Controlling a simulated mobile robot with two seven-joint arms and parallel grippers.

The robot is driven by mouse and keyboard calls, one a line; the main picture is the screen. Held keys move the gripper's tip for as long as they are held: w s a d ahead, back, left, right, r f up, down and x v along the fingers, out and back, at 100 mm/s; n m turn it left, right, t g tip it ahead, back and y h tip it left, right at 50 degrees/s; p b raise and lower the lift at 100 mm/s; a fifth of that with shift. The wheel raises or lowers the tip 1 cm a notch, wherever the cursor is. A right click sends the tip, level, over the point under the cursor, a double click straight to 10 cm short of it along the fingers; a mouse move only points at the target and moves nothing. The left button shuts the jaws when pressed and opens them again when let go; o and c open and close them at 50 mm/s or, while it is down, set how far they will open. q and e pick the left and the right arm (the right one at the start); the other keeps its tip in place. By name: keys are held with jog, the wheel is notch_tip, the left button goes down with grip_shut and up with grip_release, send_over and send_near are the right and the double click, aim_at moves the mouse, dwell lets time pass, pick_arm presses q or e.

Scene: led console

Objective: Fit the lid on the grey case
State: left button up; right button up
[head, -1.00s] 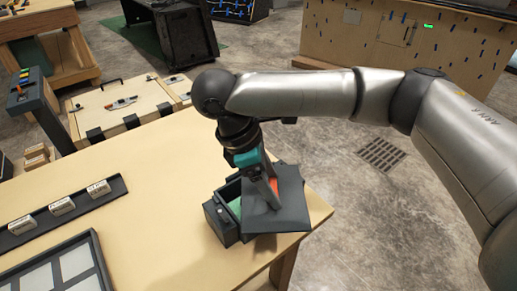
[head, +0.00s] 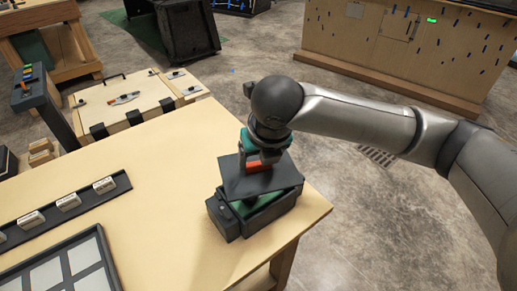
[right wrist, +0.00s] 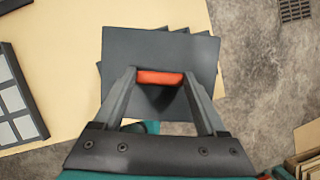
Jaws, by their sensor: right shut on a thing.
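The grey case (head: 230,222) stands on the wooden table near its right corner. Green shows inside it below the lid's near edge. The dark flat lid (head: 245,186) is above the case, turned relative to it and apart from it at the near side; whether it touches elsewhere is hidden. My right gripper (head: 263,163) is shut on the lid's red handle. In the right wrist view, the fingers (right wrist: 160,80) sit at both ends of the red handle, and the lid (right wrist: 150,48) covers most of the case. My left gripper is not in view.
A dark rack with several small white blocks (head: 68,202) and a framed panel (head: 50,272) lie on the left of the table (head: 160,165). The table between them and the case is clear. A wooden box with latches (head: 125,98) adjoins the far edge.

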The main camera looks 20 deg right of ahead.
aim_at(261, 170)
jog(key=n, duration=0.2)
jog(key=w+n+y, duration=0.1)
jog(key=shift+d+r+n, duration=0.1)
jog(key=shift+r+n, duration=0.25)
jog(key=shift+n, duration=0.05)
jog(key=shift+w+y, duration=0.1)
jog(key=shift+y, duration=0.2)
notch_tip(261, 170, down, 7)
jog(key=b, duration=0.8)
jog(key=shift+r+b, duration=0.2)
jog(key=shift+b, duration=0.1)
jog(key=shift+r, duration=0.1)
jog(key=shift+p, duration=0.5)
jog(key=shift+p, duration=0.65)
jog(key=shift+f, duration=1.15)
dwell(1.1)
